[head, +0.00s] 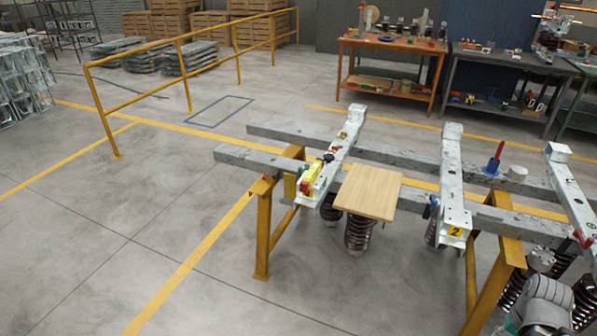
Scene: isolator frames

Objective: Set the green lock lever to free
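At the near end of the left isolator frame (339,150), a yellow block (313,173) stands with a red part (305,186) at its front. A small green part (302,171) shows beside the yellow block; it may be the green lock lever, but it is too small for me to tell its shape or position. A dark round knob (328,157) is just behind the block. My gripper is not in view, so I cannot see whether it is open or shut.
A wooden board (369,191) lies between the left frame and the middle frame (451,183), marked 2. Yellow trestles (264,232) and grey beams (235,158) carry the frames. A blue holder with a red-handled tool (494,160) stands to the right.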

